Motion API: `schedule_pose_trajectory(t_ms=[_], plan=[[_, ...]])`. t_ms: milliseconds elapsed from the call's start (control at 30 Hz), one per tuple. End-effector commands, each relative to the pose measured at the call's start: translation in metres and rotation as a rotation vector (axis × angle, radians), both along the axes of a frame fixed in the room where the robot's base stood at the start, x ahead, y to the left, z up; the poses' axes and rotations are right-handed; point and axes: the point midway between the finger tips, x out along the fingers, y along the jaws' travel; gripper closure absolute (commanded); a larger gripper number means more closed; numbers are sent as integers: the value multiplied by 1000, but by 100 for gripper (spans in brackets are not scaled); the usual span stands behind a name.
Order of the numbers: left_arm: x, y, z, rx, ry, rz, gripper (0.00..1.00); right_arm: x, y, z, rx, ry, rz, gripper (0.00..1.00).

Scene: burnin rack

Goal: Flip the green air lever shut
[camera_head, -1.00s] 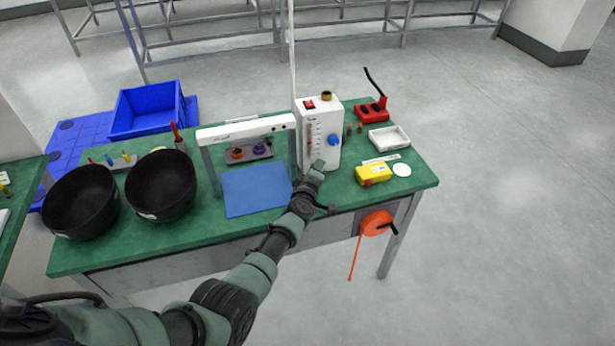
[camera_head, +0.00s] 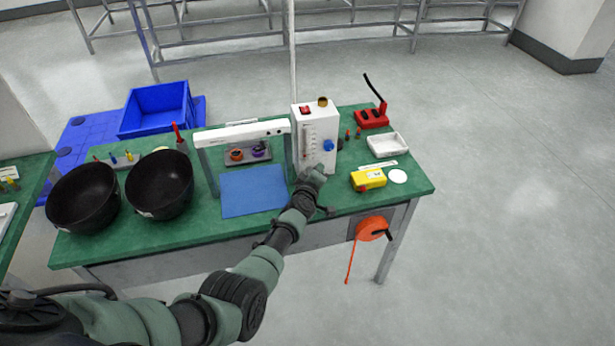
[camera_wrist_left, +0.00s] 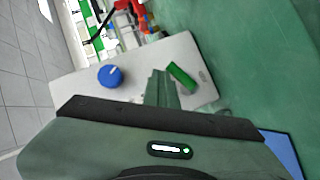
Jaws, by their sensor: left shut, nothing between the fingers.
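The white air box (camera_head: 307,140) stands upright on the green bench, with a blue knob (camera_head: 328,145) on its front. In the left wrist view, the green lever (camera_wrist_left: 183,77) sits on the box's white face, to the right of the blue knob (camera_wrist_left: 110,76). My left gripper (camera_head: 317,170) is at the lower front of the box. It is shut and empty. In the left wrist view its fingertips (camera_wrist_left: 160,84) are just left of the lever; I cannot tell whether they touch it. In the head view the lever cannot be made out near the gripper.
A white frame (camera_head: 240,134) stands left of the box, over a blue mat (camera_head: 253,190). A yellow device (camera_head: 368,179), a white tray (camera_head: 387,144) and a red stand (camera_head: 371,117) are to the right. Two black bowls (camera_head: 160,185) (camera_head: 84,198) sit at left.

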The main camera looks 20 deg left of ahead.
Motion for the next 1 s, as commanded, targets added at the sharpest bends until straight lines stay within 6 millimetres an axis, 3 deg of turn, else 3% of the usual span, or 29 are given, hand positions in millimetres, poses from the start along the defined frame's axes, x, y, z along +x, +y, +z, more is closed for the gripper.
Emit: schedule_pose_trajectory(t_ms=[1000], plan=[[8, -9, -13, -2, 3, 0, 100, -1, 0, -16, 1, 2, 0, 64]])
